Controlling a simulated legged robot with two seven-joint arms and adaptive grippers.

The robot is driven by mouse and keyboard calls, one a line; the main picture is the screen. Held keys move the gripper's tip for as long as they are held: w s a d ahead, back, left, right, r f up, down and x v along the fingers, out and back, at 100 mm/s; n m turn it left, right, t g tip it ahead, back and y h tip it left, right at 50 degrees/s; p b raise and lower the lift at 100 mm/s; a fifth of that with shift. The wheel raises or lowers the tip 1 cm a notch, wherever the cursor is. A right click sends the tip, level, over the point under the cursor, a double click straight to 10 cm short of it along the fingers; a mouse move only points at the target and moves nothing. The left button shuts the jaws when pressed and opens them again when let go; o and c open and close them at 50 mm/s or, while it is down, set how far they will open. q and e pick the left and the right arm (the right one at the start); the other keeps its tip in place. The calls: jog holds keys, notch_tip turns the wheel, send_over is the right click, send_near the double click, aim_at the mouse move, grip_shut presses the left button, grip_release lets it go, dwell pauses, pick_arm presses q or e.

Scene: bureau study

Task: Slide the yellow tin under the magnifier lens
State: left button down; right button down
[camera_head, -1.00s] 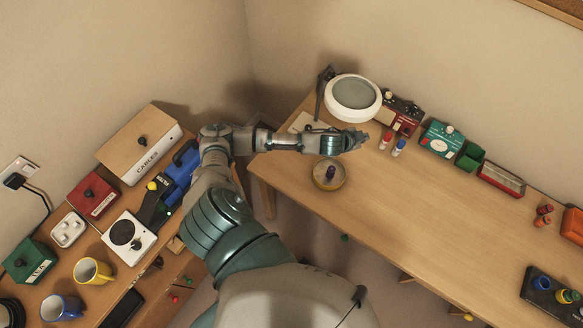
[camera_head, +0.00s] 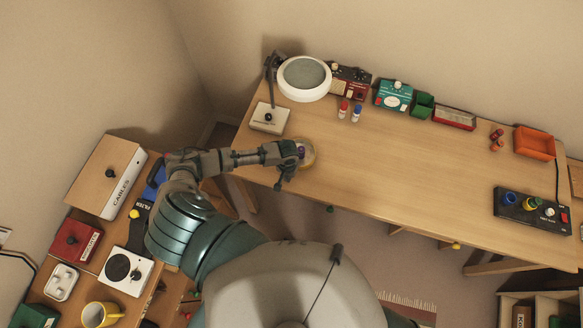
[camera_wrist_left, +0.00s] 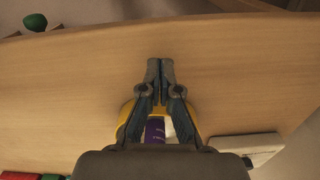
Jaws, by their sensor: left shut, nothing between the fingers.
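The yellow tin (camera_head: 311,157) stands on the desk near its front left edge, with a purple knob on top. My left gripper (camera_head: 284,181) partly covers its left side. In the left wrist view the fingers (camera_wrist_left: 160,64) are shut with nothing between them. The tin's yellow rim (camera_wrist_left: 125,114) and purple knob (camera_wrist_left: 155,130) show behind the fingers; whether they touch it I cannot tell. The magnifier's round white lens head (camera_head: 303,79) is at the back of the desk, beyond the tin. Its pale base (camera_head: 268,118) stands left of it. My right gripper is out of view.
A dark red box (camera_head: 350,79) and a teal box (camera_head: 393,96) line the wall. The desk between tin and lens is clear.

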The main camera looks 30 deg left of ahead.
aim_at(309, 160)
pick_arm(q)
jog(key=w, duration=0.3)
jog(key=shift+w+a+f, duration=0.15)
jog(key=shift+w+a, duration=0.2)
jog(key=shift+w, duration=0.2)
jog(key=shift+w, duration=1.3)
jog(key=shift+s+a, duration=0.1)
